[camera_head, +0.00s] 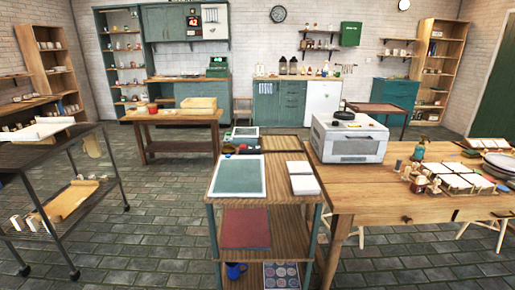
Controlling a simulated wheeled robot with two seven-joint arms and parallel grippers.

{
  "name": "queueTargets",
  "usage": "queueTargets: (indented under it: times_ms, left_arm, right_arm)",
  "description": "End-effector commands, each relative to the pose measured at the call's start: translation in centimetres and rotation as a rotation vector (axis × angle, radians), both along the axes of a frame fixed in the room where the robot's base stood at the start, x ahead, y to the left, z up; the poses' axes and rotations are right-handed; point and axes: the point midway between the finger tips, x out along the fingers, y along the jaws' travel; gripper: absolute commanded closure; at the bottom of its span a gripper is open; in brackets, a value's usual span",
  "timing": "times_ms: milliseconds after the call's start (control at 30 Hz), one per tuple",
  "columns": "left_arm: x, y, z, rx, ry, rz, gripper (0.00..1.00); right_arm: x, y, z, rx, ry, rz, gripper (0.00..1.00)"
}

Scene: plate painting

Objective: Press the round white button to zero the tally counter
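I cannot make out the tally counter or its round white button for certain at this size. A small dark, round-topped object (344,115) sits on top of the white oven-like box (349,146) on the wooden table at right. Small coloured items, one of them red (243,147), sit at the back of the wooden cart top (279,190). None of these shows a clear white button. Neither of my grippers is in view.
The wooden table (375,208) carries white blocks and stacked plates (500,162). A dark wheeled rack (50,160) stands at left. Paved floor (160,230) is open between rack and cart.

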Motion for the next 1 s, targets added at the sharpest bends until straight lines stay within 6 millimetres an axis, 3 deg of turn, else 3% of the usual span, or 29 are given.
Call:
queueTargets:
  times_ms: [33, 100, 1000]
  left_arm:
    - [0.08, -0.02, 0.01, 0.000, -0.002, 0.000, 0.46]
    - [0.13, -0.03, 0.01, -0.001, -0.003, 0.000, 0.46]
    - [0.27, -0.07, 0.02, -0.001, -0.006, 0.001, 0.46]
  right_arm:
    - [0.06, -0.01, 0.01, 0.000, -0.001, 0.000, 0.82]
    - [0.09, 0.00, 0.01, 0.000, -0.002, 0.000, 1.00]
    - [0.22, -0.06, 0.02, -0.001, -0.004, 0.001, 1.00]
